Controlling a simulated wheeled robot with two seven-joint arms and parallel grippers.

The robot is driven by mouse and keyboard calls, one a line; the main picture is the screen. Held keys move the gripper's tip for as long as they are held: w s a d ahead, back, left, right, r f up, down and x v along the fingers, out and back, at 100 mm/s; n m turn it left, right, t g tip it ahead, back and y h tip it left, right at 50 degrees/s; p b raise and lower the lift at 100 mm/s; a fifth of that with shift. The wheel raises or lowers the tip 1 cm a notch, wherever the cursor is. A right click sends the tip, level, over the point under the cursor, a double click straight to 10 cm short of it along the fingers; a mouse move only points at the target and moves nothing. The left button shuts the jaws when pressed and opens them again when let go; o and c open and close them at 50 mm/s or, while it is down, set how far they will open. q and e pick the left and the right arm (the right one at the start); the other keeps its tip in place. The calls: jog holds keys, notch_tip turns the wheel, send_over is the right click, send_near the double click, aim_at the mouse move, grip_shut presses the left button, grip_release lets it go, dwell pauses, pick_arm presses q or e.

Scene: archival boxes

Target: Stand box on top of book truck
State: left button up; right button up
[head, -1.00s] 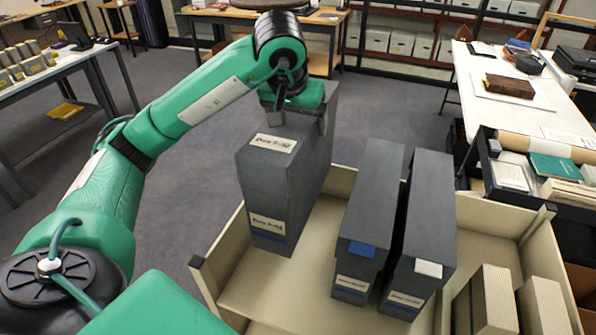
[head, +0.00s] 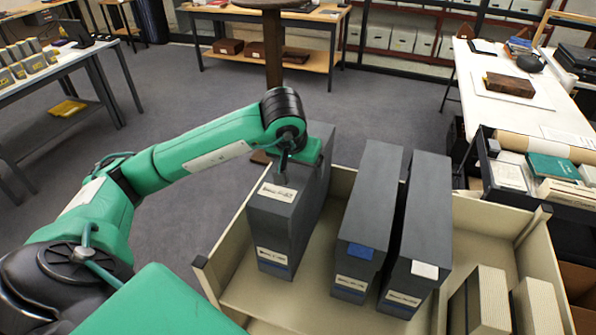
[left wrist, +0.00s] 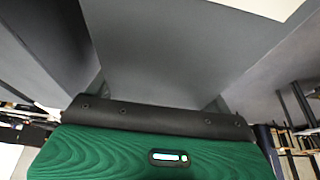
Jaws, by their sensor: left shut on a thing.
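A dark grey archival box (head: 284,228) with white labels stands upright at the left of the cream book truck (head: 225,258) in the head view. My left gripper (head: 300,160) is on the far upper part of this box and shut on it; its fingertips are largely hidden. The box's base appears to be at the truck's top, but I cannot tell whether it touches. In the left wrist view the grey box (left wrist: 180,55) fills the space beyond my gripper. My right gripper is not in view.
Two more grey boxes, one with a blue tab (head: 365,215) and one with a white tab (head: 420,230), stand to the right on the truck. Cream ribbed files (head: 490,300) stand at the front right. A gap lies between the held box and the blue-tabbed one.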

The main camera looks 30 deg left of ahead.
pick_arm(q)
notch_tip(320, 180, down, 2)
jog(key=shift+f, duration=0.2)
jog(key=shift+f, duration=0.1)
jog(key=o, duration=1.9)
